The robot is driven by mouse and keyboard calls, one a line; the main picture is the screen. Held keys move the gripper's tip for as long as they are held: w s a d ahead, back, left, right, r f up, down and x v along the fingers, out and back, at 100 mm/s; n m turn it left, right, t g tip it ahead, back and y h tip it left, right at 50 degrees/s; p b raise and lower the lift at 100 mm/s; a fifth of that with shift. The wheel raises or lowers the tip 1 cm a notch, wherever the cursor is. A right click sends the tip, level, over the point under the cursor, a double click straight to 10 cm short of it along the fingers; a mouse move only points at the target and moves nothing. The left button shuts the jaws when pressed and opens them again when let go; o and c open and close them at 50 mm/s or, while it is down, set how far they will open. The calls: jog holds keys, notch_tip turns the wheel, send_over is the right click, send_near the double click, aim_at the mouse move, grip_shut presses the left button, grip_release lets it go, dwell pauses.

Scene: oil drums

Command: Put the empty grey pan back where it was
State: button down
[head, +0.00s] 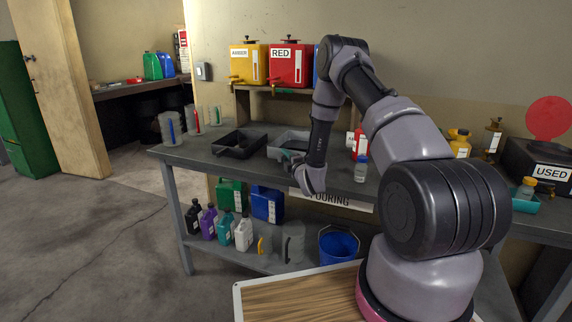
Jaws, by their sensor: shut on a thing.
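The grey pan (280,139) is at the middle of the grey bench, partly hidden behind my arm and gripper. My gripper (291,157) is at its front edge, shut on the pan's rim. The fingers are small and dark here, so the exact grip is hard to make out. The pan looks level; I cannot tell whether it rests on the bench or is just above it. The part of its inside that shows looks empty. A black pan (226,146) lies to the left of the grey pan on the bench.
Amber (262,66) and red (302,66) tanks with taps stand on a raised shelf behind. A small bottle (361,170) stands right of my gripper. A blue bucket (338,246) and several containers fill the lower shelf.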

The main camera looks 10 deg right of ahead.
jog(key=shift+f, duration=1.55)
jog(key=c, duration=0.6)
grip_release()
jog(key=shift+c, duration=0.2)
